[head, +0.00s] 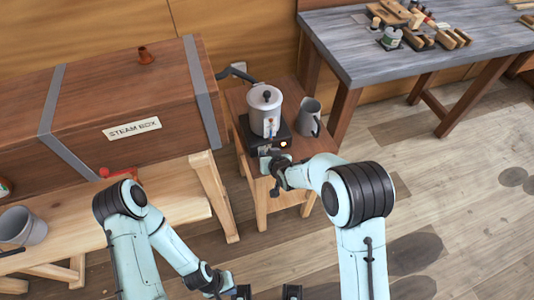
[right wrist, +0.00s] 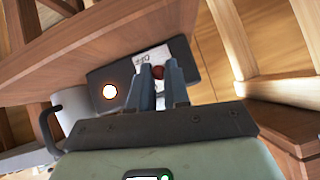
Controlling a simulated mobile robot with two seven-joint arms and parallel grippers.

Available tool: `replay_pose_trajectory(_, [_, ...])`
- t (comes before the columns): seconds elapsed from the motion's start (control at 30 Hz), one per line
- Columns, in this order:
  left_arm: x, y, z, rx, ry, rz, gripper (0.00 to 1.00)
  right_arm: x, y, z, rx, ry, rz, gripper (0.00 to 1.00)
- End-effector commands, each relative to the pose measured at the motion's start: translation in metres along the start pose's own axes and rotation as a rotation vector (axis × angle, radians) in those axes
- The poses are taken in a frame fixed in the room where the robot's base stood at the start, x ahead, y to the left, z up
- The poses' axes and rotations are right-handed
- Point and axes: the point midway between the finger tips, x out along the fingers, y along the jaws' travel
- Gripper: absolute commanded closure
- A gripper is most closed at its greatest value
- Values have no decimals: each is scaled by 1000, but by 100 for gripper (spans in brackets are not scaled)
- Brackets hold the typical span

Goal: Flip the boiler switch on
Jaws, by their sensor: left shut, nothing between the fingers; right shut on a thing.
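The boiler is a pale grey pot (head: 264,112) with a black lid knob, on a black base (head: 283,134) on a small wooden stand. A lamp (head: 284,144) on the base front glows orange; it looks white-hot in the right wrist view (right wrist: 110,92). My right gripper (head: 273,164) is at the base front. In the right wrist view its fingers (right wrist: 161,88) are shut on the switch's small dark red knob (right wrist: 158,72), beside a white label (right wrist: 149,58). The fingers partly hide the switch. My left gripper (head: 222,284) is shut and empty, low in the head view.
A grey mug (head: 310,117) stands right of the boiler, close to my right arm; it also shows in the right wrist view (right wrist: 74,110). A wooden steam box (head: 120,100) is at left, a workbench (head: 425,50) with tools at right. Open floor lies right.

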Motion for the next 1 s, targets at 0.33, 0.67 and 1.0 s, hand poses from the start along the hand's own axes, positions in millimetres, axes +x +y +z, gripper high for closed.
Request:
replay_pose_trajectory(0.33, [-25, 11, -6, 5, 12, 4, 100, -1, -2, -12, 13, -140, 27, 100])
replay_pose_trajectory(0.67, [-28, 12, -7, 5, 14, 5, 100, -1, -2, -12, 16, -169, 32, 100])
replay_pose_trajectory(1.0, [-28, 12, -7, 5, 14, 5, 100, -1, -2, -11, 15, -169, 32, 65])
